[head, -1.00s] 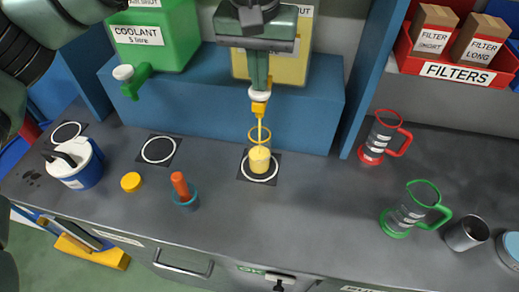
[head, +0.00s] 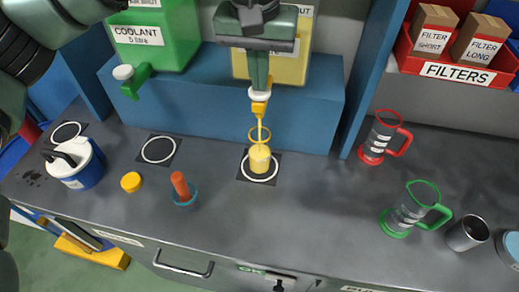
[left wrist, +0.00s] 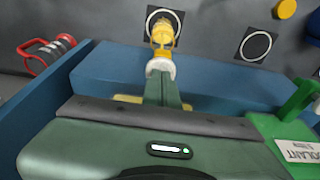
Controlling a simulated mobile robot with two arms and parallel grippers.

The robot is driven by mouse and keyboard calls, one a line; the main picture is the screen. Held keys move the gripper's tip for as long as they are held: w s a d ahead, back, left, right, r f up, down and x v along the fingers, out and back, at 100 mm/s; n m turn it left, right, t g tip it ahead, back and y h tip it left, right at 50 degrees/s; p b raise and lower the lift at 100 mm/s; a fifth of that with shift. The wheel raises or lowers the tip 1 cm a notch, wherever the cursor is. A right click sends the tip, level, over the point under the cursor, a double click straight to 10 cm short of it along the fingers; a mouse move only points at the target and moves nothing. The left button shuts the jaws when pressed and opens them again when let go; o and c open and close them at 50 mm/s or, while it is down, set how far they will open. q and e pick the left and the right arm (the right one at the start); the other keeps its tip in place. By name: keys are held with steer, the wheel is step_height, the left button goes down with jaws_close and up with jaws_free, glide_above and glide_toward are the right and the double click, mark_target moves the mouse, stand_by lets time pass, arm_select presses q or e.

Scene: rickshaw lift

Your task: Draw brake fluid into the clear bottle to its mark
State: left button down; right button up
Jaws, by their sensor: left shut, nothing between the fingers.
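The clear bottle (head: 259,158), with a yellow rim ring, stands upright under the tap on a dark pad with a white circle. Yellow fluid fills its lower part; I cannot make out its mark. My left gripper (head: 259,84) is shut and empty, its fingertips at the white knob; the left wrist view also shows the gripper (left wrist: 160,72) there. The yellow container (head: 292,62) behind is partly hidden by my gripper. My right gripper is not in view.
A green coolant container (head: 155,40) with its tap stands left. A blue-and-white jug (head: 76,165), yellow cap (head: 131,181) and blue cup with an orange piece (head: 184,193) stand on the bench. Red (head: 379,138) and green (head: 410,210) clear jugs stand right.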

arm_select(q)
step_height(320, 180, up, 6)
steer(key=p, duration=0.4)
steer(key=shift+r+p, duration=0.1)
steer(key=shift+p, duration=0.25)
